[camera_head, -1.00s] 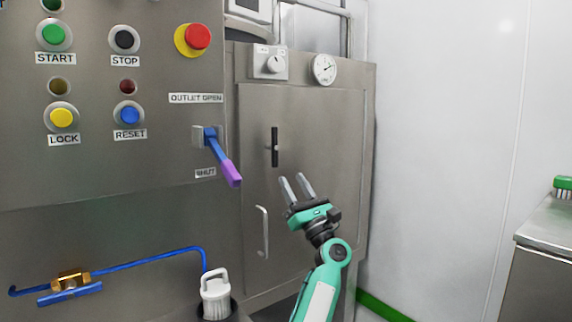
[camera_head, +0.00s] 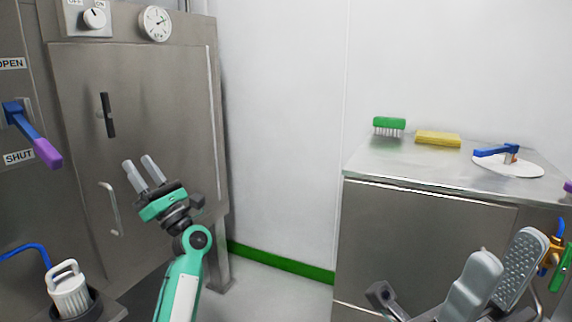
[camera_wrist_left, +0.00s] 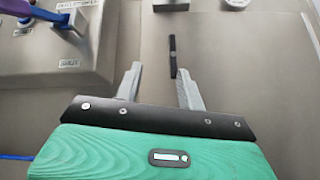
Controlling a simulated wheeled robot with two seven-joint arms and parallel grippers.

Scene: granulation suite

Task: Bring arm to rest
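My left gripper (camera_head: 142,172) is open and empty in the head view, its two grey fingers pointing up and apart in front of the steel cabinet door (camera_head: 150,110). It appears below and right of the black door handle (camera_head: 107,115). The left wrist view shows the same open fingers (camera_wrist_left: 158,85) with nothing between them, and the black handle (camera_wrist_left: 172,55) beyond. My right gripper (camera_head: 502,280) is at the lower right, in front of the steel counter's front. Its two grey fingers stand apart with nothing seen between them; its lower part is cut off by the frame edge.
A green brush (camera_head: 389,125), a yellow sponge (camera_head: 438,138) and a blue-handled part on a white disc (camera_head: 510,168) lie on the counter (camera_head: 400,165). A purple-tipped lever (camera_head: 45,150) and a white-capped container (camera_head: 70,295) are at left. Floor shows between cabinet and counter.

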